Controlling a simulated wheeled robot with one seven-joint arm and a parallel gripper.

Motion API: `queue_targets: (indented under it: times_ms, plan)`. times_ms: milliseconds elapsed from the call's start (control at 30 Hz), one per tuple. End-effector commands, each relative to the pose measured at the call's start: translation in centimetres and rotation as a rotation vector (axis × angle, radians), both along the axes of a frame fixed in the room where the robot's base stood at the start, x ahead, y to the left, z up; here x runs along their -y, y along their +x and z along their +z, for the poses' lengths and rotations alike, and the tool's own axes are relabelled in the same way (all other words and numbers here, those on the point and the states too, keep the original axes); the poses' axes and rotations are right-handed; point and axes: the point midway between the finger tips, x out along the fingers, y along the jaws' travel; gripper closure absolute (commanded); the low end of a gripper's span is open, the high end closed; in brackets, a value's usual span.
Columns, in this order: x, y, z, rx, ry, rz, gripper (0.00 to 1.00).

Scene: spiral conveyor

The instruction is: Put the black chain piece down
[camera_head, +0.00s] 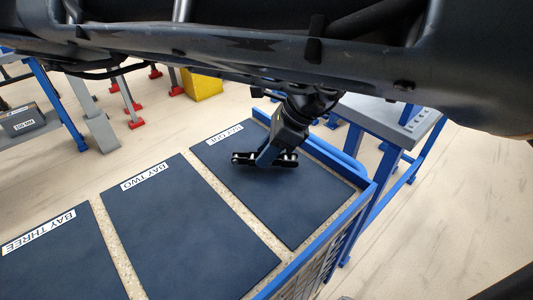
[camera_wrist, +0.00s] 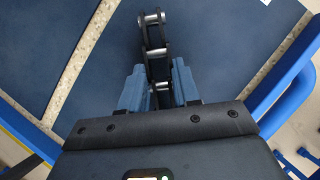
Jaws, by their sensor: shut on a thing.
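The black chain piece (camera_head: 246,157) shows in the head view over the dark blue mat marked BAY ONE (camera_head: 300,205). My gripper (camera_head: 266,155) is above that mat and is shut on the chain piece. In the wrist view the chain piece (camera_wrist: 153,40) runs up from between my two blue fingers (camera_wrist: 161,92), with black links and silver pins. Its near part is hidden between the fingers. The chain is at or just above the mat; I cannot tell whether it touches.
Mats marked BAY TWO (camera_head: 190,230) and BAY THREE (camera_head: 60,260) lie to the left, both bare. A blue rail (camera_head: 325,240) edges the bays on the right. A grey-topped blue stand (camera_head: 385,112) is beyond it. A yellow block (camera_head: 203,84) is at the back.

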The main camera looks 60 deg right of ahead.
Motion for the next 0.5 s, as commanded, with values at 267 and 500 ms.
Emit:
queue_targets:
  times_ms: [267,500]
  plan:
    - [0.0,0.05,-0.83,0.002,0.0,0.0,1.0]
    - [-0.01,0.04,-1.11,0.001,0.0,0.001,0.63]
